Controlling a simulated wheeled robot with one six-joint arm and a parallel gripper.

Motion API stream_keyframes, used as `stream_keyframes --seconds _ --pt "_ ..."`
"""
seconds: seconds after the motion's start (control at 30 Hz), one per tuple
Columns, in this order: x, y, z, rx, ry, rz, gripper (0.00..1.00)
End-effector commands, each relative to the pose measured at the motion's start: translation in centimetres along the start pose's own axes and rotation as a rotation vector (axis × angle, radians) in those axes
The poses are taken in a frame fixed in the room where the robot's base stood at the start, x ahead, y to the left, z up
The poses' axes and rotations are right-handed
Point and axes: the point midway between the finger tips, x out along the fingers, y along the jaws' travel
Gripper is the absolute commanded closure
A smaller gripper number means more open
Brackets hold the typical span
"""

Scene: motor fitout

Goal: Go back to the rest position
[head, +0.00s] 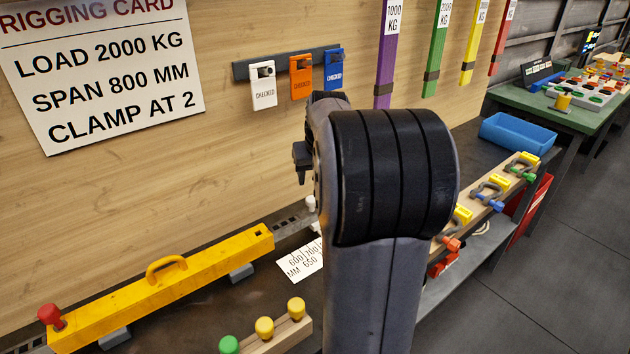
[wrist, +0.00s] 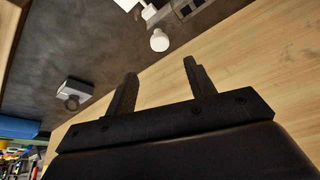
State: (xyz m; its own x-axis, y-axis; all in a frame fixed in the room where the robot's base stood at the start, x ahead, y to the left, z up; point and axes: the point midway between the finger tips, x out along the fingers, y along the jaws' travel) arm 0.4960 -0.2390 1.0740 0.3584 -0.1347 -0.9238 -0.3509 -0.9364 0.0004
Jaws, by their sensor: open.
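My gripper (wrist: 160,88) is open in the wrist view, with its two dark fingers apart and nothing between them. In the head view my gripper (head: 301,165) shows only in part, at the left of my arm, in front of the wooden wall panel. My arm link hides the rest of it and the middle of the bench. The gripper is below the hanging tags and above the bench, and it seems to touch nothing.
White, orange (head: 301,77) and blue tags hang on a rail. A yellow beam (head: 160,290) lies on the bench at left, with a red knob (head: 50,315) at its end. A blue bin (head: 512,134) and a block with shackles (head: 490,190) stand right. Coloured straps (head: 437,50) hang above.

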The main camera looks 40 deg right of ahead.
Motion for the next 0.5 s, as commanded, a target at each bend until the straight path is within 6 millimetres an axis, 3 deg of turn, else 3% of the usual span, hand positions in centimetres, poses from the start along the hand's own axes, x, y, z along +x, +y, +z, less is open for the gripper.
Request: stream_keyframes --seconds 0.33,0.5 --pt "0.2 0.0 0.0 0.000 0.000 0.000 0.48" --pt "1.9 0.0 0.0 0.000 -0.003 -0.001 0.48"
